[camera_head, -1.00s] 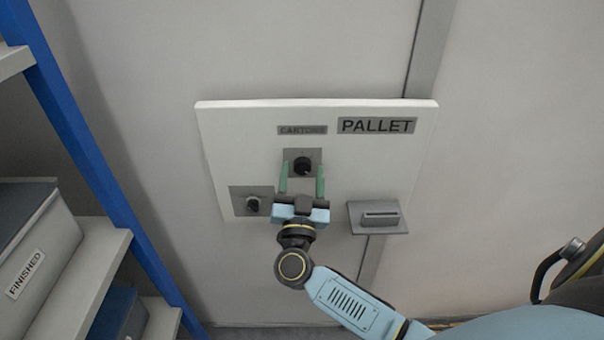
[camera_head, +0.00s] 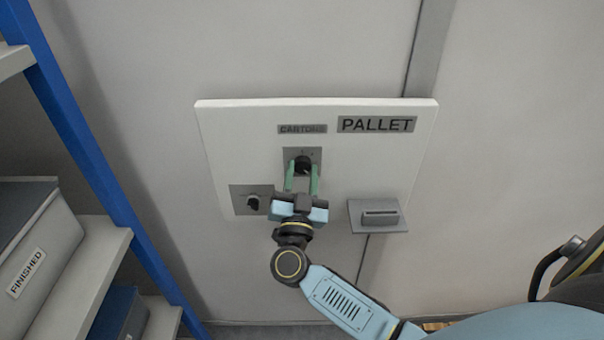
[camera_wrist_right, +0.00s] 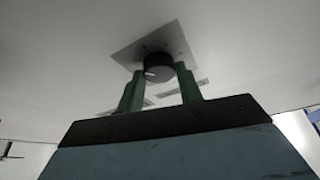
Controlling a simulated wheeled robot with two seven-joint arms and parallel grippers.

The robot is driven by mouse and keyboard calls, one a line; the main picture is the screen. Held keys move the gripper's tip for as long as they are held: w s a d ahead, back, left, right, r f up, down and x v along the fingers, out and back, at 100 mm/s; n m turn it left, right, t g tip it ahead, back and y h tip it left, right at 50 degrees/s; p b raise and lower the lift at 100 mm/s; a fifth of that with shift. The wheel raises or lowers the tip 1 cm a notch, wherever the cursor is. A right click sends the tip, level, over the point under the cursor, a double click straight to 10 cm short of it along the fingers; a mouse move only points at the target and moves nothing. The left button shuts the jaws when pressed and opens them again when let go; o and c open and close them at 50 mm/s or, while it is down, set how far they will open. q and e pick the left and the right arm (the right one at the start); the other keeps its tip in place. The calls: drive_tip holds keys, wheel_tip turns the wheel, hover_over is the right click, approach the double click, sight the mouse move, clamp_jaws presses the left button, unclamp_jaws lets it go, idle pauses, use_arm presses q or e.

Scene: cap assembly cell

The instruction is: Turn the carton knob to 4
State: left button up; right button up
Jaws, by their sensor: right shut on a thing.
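The carton knob (camera_head: 303,164) is black and round, on a grey square plate below the CARTONS label (camera_head: 302,129) on the white panel. My right gripper (camera_head: 302,179) reaches up to it from below, with its two green fingers closed on the knob's sides. In the right wrist view the knob (camera_wrist_right: 158,67) sits between the fingertips (camera_wrist_right: 159,80), and a white pointer mark shows on it. The numbers around the knob are too small to read. My left gripper is not in view.
A second black knob (camera_head: 253,202) is on a grey plate at lower left of the panel. A grey slotted holder (camera_head: 379,216) is at lower right, and the PALLET label (camera_head: 376,125) is above. A blue-framed shelf (camera_head: 95,160) with a FINISHED bin (camera_head: 50,240) stands at left.

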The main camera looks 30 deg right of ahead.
drive_tip(key=m+g+h, duration=0.1)
drive_tip(key=m+g, duration=0.1)
drive_tip(key=m, duration=0.3)
drive_tip(key=shift+a+m+p, duration=0.15)
drive_tip(key=shift+m+p, duration=0.15)
drive_tip(key=shift+p, duration=0.05)
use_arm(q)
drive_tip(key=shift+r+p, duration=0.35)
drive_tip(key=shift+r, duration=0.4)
use_arm(e)
drive_tip(key=shift+r+m+g+h, duration=0.1)
drive_tip(key=shift+m+g+h, duration=0.15)
drive_tip(key=shift+m+g, duration=0.65)
drive_tip(key=shift+m+g+h, duration=0.25)
drive_tip(key=shift+m+g, duration=0.05)
drive_tip(key=shift+m, duration=1.2)
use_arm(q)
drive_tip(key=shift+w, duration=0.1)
use_arm(e)
drive_tip(key=o, duration=1)
